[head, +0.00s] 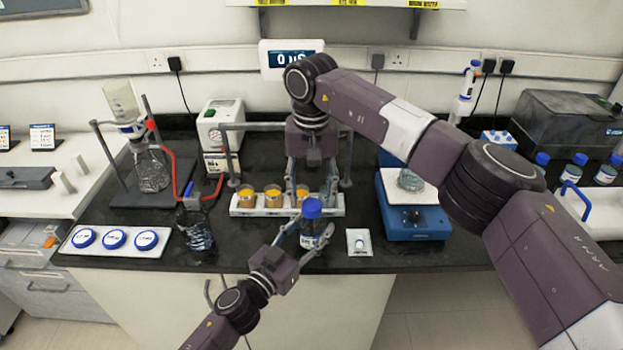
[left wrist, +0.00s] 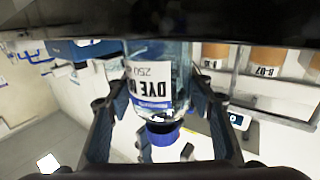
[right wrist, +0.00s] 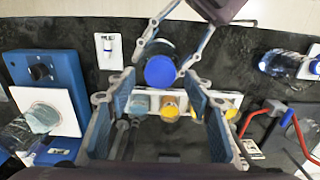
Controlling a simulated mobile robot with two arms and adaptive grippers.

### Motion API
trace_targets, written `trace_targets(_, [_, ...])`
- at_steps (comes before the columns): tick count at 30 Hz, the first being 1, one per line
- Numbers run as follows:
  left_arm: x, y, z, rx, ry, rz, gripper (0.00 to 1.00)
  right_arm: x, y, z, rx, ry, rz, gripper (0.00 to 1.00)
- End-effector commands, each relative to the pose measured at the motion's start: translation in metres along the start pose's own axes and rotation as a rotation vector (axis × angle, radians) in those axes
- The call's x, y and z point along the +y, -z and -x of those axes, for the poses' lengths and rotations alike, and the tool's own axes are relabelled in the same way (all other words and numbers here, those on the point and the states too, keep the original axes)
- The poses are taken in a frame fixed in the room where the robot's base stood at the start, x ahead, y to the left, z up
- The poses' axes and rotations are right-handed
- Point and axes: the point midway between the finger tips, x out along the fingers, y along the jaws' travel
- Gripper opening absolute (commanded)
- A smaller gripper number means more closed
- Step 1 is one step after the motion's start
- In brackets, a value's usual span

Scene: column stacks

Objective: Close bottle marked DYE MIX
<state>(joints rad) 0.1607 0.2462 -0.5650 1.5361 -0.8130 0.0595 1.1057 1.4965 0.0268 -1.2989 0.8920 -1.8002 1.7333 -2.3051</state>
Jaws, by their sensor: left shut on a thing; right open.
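The bottle marked DYE MIX (left wrist: 148,85) is clear, with a white and blue label that shows inverted in the left wrist view. Its blue cap (head: 312,208) sits at the top of the bottle; how tightly it is turned cannot be seen. The cap also shows from above in the right wrist view (right wrist: 160,71). My left gripper (head: 310,234) is shut around the bottle's body and holds it upright at the front of the bench. My right gripper (head: 311,188) points down, open and empty, behind and above the cap. The cap appears between its fingertips in the right wrist view.
A white rack with amber-topped jars (head: 273,197) stands just behind the bottle. A tray of blue lids (head: 115,238) and a flask (head: 194,229) are at left.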

Motion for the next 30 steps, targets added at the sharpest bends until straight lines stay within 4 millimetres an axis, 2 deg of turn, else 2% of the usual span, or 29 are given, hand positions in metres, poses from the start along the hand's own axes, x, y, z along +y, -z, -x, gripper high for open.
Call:
trace_targets(1, [0.0,0.0,0.0,-0.001,0.0,0.0,0.0,0.0,-0.001,-0.008,-0.002,0.001,0.0,0.48])
trace_targets(6, [0.0,0.0,0.0,-0.001,0.0,0.0,0.0,0.0,0.0,-0.024,-0.001,0.0,0.0,0.48])
trace_targets(17, [0.0,0.0,0.0,-0.001,0.0,0.0,0.0,0.0,0.0,-0.028,0.0,0.001,0.0,0.48])
trace_targets(30, [0.0,0.0,0.0,-0.001,0.0,0.0,0.0,0.0,0.0,-0.028,0.0,0.001,0.0,0.02])
